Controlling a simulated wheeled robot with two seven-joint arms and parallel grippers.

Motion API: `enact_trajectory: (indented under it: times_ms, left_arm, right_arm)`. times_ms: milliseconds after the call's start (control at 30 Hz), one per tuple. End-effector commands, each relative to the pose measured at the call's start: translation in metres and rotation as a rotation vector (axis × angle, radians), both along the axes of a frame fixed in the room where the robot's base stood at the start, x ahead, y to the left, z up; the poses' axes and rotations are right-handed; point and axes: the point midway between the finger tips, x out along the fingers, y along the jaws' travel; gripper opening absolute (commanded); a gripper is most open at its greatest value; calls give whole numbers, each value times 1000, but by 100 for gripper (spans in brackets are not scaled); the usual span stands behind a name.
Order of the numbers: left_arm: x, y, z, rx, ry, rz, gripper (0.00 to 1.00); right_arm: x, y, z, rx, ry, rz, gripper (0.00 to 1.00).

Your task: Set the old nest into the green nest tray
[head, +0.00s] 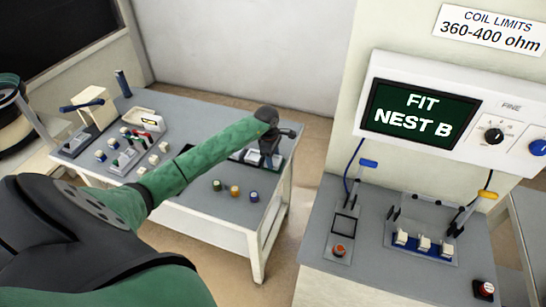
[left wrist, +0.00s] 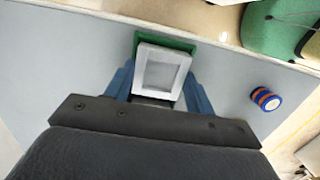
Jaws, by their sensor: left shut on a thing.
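The old nest (left wrist: 162,70), a pale grey square frame with a recessed middle, is between the blue fingers of my left gripper (left wrist: 158,88) in the left wrist view. The gripper is shut on it. The green nest tray (left wrist: 166,37) shows as a green edge behind and around the nest's far side; the nest hides most of it. I cannot tell whether the nest touches the tray. In the head view my left gripper (head: 270,150) is low over the right end of the grey table, and the nest cannot be made out clearly there. My right gripper is not in view.
Several coloured coils stand on the grey table (head: 195,195), including a blue one (head: 253,196) near the gripper. Small parts and holders crowd the table's left side. At right, a bench carries a fixture (head: 420,257) under a screen (head: 415,112) reading "FIT NEST B".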

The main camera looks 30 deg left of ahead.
Motion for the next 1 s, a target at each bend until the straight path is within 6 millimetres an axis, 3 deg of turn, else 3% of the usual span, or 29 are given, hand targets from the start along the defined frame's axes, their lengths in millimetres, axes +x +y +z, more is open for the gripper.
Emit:
enact_trajectory:
  times_ms: [267,300,400,900,1000]
  left_arm:
    - [0,0,-2,0,0,0,28]
    - [0,0,-2,0,1,0,56]
    - [0,0,-2,0,1,0,76]
    - [0,0,1,0,0,0,76]
    - [0,1,5,0,0,0,76]
  right_arm:
    - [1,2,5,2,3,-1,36]
    - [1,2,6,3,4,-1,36]
    - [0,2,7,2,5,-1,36]
    - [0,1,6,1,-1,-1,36]
    - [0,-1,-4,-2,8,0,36]
